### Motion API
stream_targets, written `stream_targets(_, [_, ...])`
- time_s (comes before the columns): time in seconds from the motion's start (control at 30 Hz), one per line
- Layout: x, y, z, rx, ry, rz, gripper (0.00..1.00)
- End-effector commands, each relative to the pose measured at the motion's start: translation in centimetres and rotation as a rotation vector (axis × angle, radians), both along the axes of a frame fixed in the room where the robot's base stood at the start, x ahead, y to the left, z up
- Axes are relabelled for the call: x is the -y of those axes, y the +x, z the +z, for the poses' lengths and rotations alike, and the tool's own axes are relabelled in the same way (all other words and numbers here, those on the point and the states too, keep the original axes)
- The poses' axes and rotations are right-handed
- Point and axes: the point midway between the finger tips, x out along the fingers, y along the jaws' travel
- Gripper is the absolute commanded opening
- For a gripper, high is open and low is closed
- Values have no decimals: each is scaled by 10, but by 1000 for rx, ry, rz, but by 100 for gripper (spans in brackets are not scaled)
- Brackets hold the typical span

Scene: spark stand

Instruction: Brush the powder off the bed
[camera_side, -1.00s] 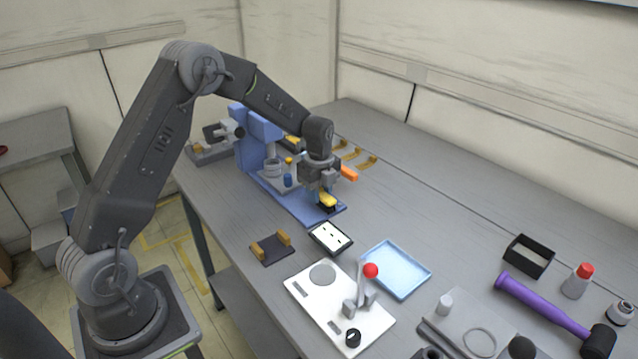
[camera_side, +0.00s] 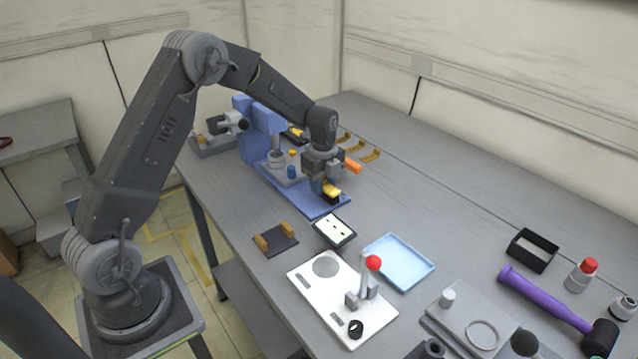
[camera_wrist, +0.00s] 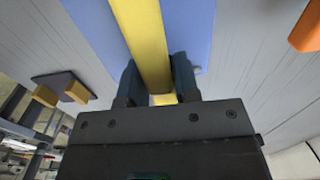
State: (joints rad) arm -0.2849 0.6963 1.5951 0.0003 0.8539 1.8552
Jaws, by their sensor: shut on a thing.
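My gripper (camera_side: 324,182) is shut on a yellow brush (camera_side: 332,189) with a dark lower end. In the wrist view the yellow brush (camera_wrist: 143,35) runs up between the two fingers of my gripper (camera_wrist: 158,80). The brush is over the near right end of the blue stand's base (camera_side: 318,207); I cannot tell whether it touches. The blue base also shows behind the brush in the wrist view (camera_wrist: 188,30). The stand's upright (camera_side: 262,132) is behind and left of the gripper. No powder can be made out at this size.
A dark pad with yellow blocks (camera_side: 275,243), a black-framed panel (camera_side: 333,231), a light blue tray (camera_side: 398,262) and a white plate with a red-knobbed lever (camera_side: 330,300) lie in front. A purple mallet (camera_side: 545,297) lies right.

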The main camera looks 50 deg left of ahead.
Motion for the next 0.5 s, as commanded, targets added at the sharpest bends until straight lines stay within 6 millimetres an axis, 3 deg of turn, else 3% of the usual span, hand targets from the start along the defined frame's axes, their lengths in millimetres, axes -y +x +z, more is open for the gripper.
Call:
stream_targets(0.03, [-1,1,13,8,2,1,10])
stream_targets(0.5, [-1,1,54,7,2,1,10])
